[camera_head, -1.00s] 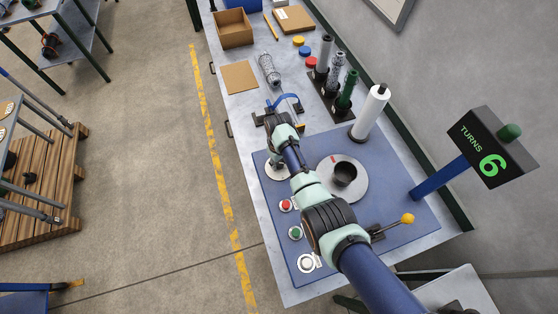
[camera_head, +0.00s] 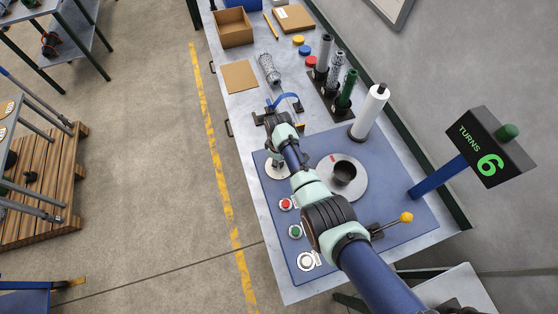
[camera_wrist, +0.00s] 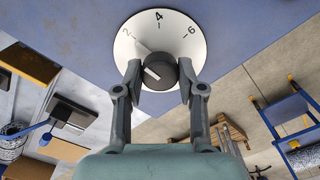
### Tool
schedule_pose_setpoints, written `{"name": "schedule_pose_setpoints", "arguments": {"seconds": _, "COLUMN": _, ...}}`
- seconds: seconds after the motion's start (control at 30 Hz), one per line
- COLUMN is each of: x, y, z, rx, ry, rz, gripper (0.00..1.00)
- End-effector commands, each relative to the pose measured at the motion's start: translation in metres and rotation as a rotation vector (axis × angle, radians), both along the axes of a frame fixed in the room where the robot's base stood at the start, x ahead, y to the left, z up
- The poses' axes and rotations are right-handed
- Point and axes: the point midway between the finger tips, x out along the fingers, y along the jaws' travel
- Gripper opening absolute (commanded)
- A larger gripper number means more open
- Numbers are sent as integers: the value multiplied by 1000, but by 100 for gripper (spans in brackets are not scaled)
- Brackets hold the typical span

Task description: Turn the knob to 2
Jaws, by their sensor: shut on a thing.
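The knob (camera_wrist: 160,72) is dark and round, at the centre of a white dial (camera_wrist: 160,35) marked 2, 4 and 6 in the wrist view. A short pale line shows on its face, toward the lower left; a thin line on the dial lies near the 2. My gripper (camera_wrist: 160,77) has one finger on each side of the knob and is shut on it. In the head view, a pale disc (camera_head: 276,171), likely this dial, is partly hidden by my arm, and my fingertips cannot be made out. A display (camera_head: 487,153) reads TURNS 6.
A grey round plate with a dark cup (camera_head: 344,174) lies right of my arm on the blue mat. Red (camera_head: 286,204) and green (camera_head: 295,231) buttons line the mat's left edge. A white roll (camera_head: 370,112) and dark cylinders stand farther back.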

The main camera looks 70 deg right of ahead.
Motion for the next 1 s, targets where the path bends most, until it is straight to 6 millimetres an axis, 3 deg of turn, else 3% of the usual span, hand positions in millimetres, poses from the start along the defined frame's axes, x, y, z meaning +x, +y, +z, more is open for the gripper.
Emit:
{"name": "schedule_pose_setpoints", "arguments": {"seconds": 0.27, "x": 0, "y": 0, "z": 0, "rx": 0, "ry": 0, "rz": 2, "gripper": 4}}
{"name": "schedule_pose_setpoints", "arguments": {"seconds": 0.3, "x": 0, "y": 0, "z": 0, "rx": 0, "ry": 0, "rz": 2, "gripper": 45}}
{"name": "schedule_pose_setpoints", "arguments": {"seconds": 0.4, "x": 0, "y": 0, "z": 0, "rx": 0, "ry": 0, "rz": 1, "gripper": 62}}
{"name": "schedule_pose_setpoints", "arguments": {"seconds": 0.77, "x": 0, "y": 0, "z": 4, "rx": -1, "ry": -1, "rz": 0, "gripper": 64}}
{"name": "schedule_pose_setpoints", "arguments": {"seconds": 0.87, "x": 1, "y": -1, "z": 17, "rx": -3, "ry": -2, "rz": 0, "gripper": 64}}
{"name": "schedule_pose_setpoints", "arguments": {"seconds": 1.0, "x": 1, "y": -1, "z": 51, "rx": -4, "ry": -4, "rz": 0, "gripper": 64}}
